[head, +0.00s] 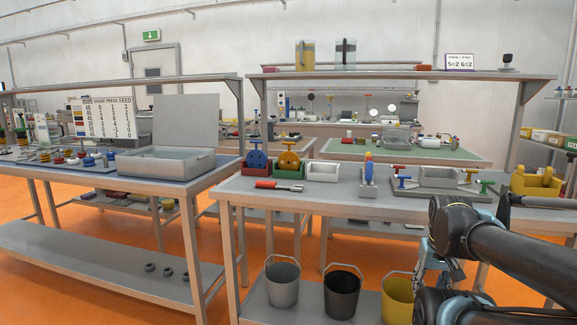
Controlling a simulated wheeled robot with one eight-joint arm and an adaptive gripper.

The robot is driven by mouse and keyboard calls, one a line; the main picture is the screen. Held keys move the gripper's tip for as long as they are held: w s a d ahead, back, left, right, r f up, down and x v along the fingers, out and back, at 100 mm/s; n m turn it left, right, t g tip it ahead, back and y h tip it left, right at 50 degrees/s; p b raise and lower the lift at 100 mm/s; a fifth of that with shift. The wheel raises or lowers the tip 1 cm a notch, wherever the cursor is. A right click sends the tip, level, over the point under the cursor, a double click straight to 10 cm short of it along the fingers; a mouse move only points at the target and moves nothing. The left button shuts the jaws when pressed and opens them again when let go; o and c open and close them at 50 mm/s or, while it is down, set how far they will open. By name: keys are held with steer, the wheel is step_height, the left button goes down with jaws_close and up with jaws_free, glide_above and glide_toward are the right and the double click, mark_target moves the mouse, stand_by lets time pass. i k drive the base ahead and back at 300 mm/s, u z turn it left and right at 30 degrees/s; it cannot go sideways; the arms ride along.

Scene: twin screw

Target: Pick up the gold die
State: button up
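I cannot clearly identify the gold die in the head view. Small coloured pieces, some yellow or gold, stand on the left table's far-left end; they are too small to tell apart. A yellow block-like holder (536,181) sits on the right table's right end. My gripper (432,268) hangs at the lower right, in front of the right table and below its top, beside the yellow bucket. My arm's dark links partly hide it, so whether it is open or shut is unclear. Nothing is visibly held.
The left table (200,178) carries an open grey case (165,160) and a chart board (107,118). The right table (330,197) holds coloured bins, a red-handled tool (278,186) and a grey tray (440,178). Grey, black and yellow buckets (397,300) stand below. Orange floor is free between tables.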

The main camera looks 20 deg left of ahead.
mark_target(288, 160)
steer(key=z, duration=1.65)
steer(key=k, duration=1.6)
steer(key=u, duration=1.25)
steer(key=i, duration=1.05)
steer(key=z, duration=0.05)
